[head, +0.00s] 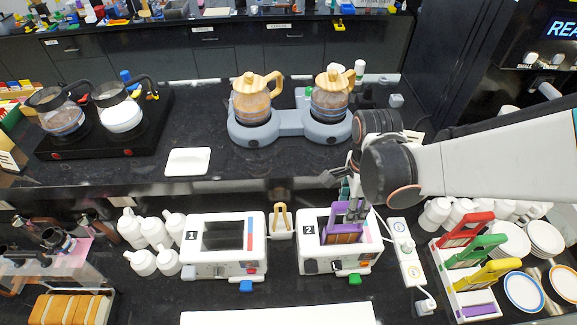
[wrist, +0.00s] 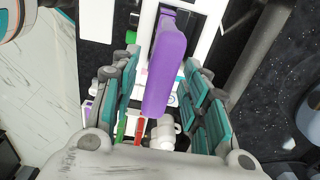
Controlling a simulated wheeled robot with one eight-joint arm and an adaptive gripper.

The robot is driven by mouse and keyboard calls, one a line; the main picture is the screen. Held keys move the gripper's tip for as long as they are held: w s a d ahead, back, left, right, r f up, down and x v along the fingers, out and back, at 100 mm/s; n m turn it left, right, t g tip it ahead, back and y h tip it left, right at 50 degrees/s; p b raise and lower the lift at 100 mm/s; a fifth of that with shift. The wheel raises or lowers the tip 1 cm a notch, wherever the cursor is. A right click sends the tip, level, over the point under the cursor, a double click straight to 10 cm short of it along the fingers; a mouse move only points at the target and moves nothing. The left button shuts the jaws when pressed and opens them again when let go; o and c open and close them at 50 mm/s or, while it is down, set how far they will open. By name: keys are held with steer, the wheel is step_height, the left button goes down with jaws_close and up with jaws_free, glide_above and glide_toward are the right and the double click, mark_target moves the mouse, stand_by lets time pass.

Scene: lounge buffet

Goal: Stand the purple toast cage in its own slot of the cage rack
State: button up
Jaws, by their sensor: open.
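The purple toast cage (head: 342,212) stands in the slot of the white toaster marked 2 (head: 312,262), with brown toast showing in it. Its purple handle also shows in the wrist view (wrist: 165,70), pointing up toward the camera. My gripper (head: 350,192) is over this toaster at the handle. In the wrist view its teal-padded fingers (wrist: 162,62) are open, one on each side of the handle, with gaps visible. The white cage rack (head: 447,272) at the right holds red (head: 467,232), green (head: 478,252) and yellow (head: 488,274) cages. A purple-marked slot (head: 479,310) at its near end looks empty.
Toaster 1 (head: 205,262) stands left, with a wooden-coloured tongs-like piece (head: 282,218) between the toasters. A power strip (head: 407,260) lies between toaster 2 and the rack.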

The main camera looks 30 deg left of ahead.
steer(key=shift+c, duration=0.3)
jaws_close()
steer(key=shift+r, duration=0.15)
